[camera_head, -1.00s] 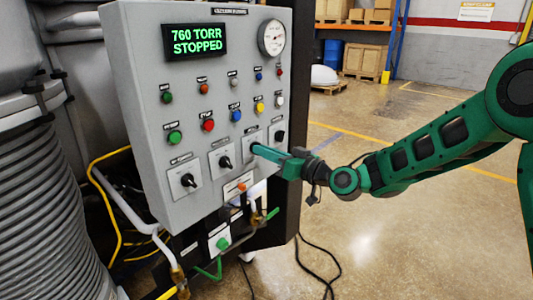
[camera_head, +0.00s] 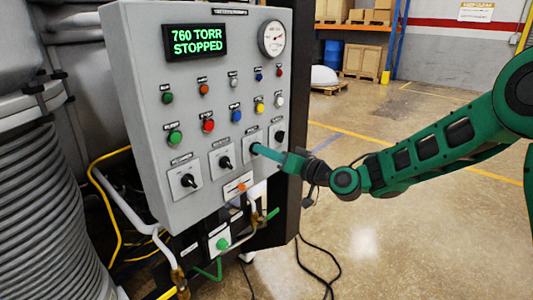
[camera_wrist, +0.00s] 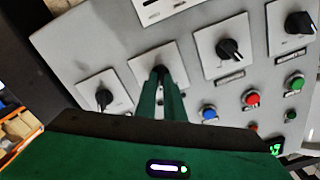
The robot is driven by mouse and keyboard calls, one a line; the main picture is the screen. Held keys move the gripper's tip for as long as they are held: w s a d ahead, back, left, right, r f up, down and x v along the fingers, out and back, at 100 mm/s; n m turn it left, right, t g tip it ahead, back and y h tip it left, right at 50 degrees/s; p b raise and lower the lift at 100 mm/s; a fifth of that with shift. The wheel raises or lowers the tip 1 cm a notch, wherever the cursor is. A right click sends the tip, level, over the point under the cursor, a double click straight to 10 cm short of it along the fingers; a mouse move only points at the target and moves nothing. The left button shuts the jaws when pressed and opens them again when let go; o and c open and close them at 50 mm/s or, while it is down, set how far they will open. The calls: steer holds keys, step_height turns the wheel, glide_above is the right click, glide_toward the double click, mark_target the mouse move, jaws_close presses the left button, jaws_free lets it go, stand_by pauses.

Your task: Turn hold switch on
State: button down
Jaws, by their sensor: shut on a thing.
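A row of black rotary switches on white plates runs along the lower part of the grey control panel (camera_head: 205,105). Their labels are too small to read, so I cannot tell by name which is the hold switch. My gripper (camera_head: 255,149) is at the third switch from the left (camera_head: 251,138) and hides most of its knob. In the wrist view, the green fingers (camera_wrist: 160,78) are shut on the dark knob of that switch (camera_wrist: 147,67). The knob's angle is mostly hidden.
Neighbouring switches sit close on both sides, one left (camera_head: 225,162) and one right (camera_head: 279,135). Coloured buttons, including a red one (camera_head: 208,126), lie above. The display (camera_head: 195,41) reads 760 TORR STOPPED. Cables (camera_head: 315,275) lie on the open floor at right.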

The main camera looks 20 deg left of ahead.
steer(key=c, duration=1.9)
jaws_free()
steer(key=shift+w+d, duration=0.2)
steer(key=shift+w, duration=0.15)
steer(key=shift+o, duration=0.2)
steer(key=shift+s+a, duration=0.1)
steer(key=shift+s, duration=0.05)
steer(key=v, duration=1)
steer(key=shift+s+d, duration=0.15)
steer(key=shift+d, duration=0.2)
steer(key=shift+d+f, duration=0.1)
steer(key=shift+f, duration=0.05)
